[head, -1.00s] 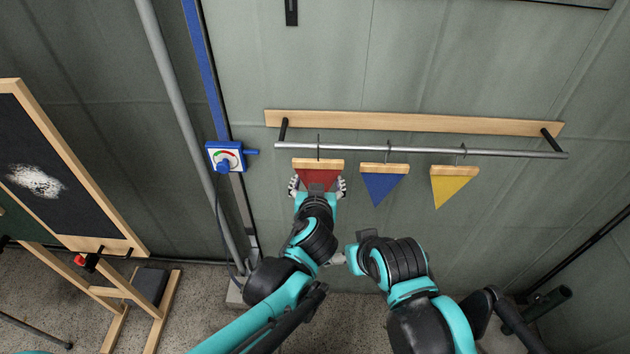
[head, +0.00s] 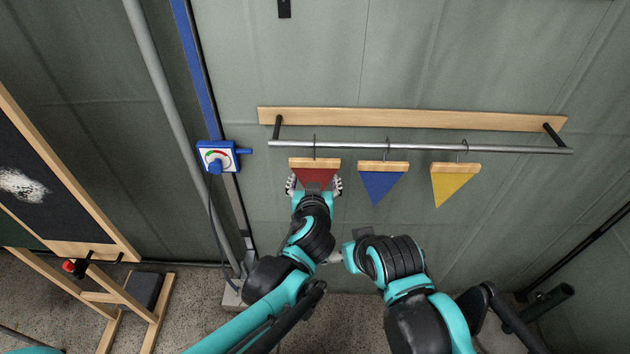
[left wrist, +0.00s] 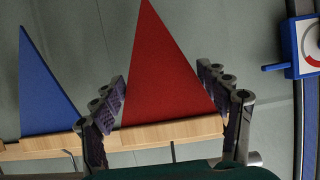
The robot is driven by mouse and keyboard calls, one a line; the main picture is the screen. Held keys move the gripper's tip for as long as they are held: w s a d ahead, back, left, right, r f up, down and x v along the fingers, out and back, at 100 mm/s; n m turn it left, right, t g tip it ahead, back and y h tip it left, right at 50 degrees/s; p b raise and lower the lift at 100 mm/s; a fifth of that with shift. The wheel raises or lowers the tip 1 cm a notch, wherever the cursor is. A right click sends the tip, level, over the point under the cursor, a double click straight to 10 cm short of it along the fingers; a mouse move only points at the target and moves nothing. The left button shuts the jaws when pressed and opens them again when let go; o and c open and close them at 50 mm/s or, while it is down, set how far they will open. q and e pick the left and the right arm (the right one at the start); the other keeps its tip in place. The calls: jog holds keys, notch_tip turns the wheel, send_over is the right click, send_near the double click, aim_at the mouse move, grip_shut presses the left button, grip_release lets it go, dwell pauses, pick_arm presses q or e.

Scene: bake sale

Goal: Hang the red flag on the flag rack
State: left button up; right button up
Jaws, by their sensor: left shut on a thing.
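The red flag (head: 316,178), a triangle under a wooden bar with a wire hook, hangs point down at the left part of the metal rail of the flag rack (head: 420,147). Its hook overlaps the rail; I cannot tell whether it bears on it. My left gripper (head: 314,187) is shut on the red flag, fingers at both sides. The left wrist view shows the red flag (left wrist: 170,70) between the fingers of my left gripper (left wrist: 164,98). My right gripper (head: 337,257) is low, beside my left arm, mostly hidden; its jaws cannot be made out.
A blue flag (head: 382,187) and a yellow flag (head: 454,186) hang on the rail to the right. A blue box with a dial (head: 216,158) is on the post at left. A chalkboard easel (head: 120,245) stands at far left. The rail's right end is free.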

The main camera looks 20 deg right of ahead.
pick_arm(q)
jog(key=o, duration=1.3)
jog(key=v, duration=1.2)
jog(key=shift+f, duration=0.1)
jog(key=a+f+n+g+y, duration=0.1)
jog(key=a+f+y, duration=0.15)
jog(key=a, duration=0.65)
jog(key=a+f+n+g+y, duration=0.1)
jog(key=a+f+g, duration=0.15)
jog(key=a, duration=0.75)
jog(key=s+a+f, duration=0.1)
jog(key=s+a, duration=0.1)
jog(key=a, duration=0.1)
jog(key=s+a+f+g, duration=0.1)
jog(key=s+a+f, duration=0.1)
jog(key=a, duration=0.1)
jog(key=s+a+f+n+g, duration=0.1)
jog(key=s+a, duration=0.1)
jog(key=a, duration=0.2)
jog(key=shift+s+f, duration=0.2)
jog(key=shift+s, duration=0.05)
